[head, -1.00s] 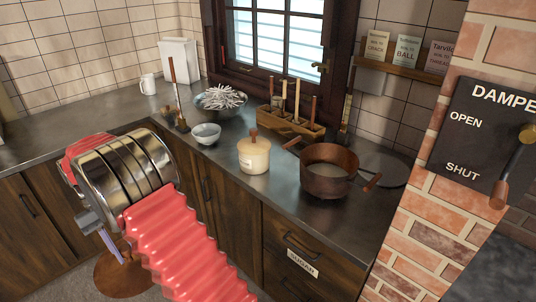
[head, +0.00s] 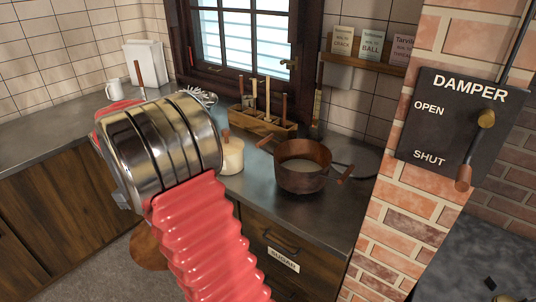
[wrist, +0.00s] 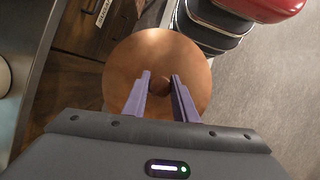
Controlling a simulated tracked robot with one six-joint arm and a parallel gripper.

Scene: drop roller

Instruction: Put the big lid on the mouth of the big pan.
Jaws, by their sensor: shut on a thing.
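The big lid (wrist: 128,66) is a round copper-brown disc with a dark knob (wrist: 160,87). My gripper (wrist: 160,78) is shut on that knob, with one purple finger at each side. In the head view the lid (head: 147,250) shows only in part behind my arm, low in front of the cabinets, below the counter top. The big pan (head: 301,180) is copper-brown with wooden handles and stands upright on the counter. Its mouth is uncovered and shows pale contents (head: 302,165). My gripper's fingers are hidden in the head view.
A cream lidded pot (head: 232,157) stands left of the pan. A wooden rack (head: 262,124) with upright handles is behind it. The counter (head: 262,205) ends in a front edge above the drawers. A brick pillar (head: 395,200) with a damper lever (head: 477,145) stands close on the right.

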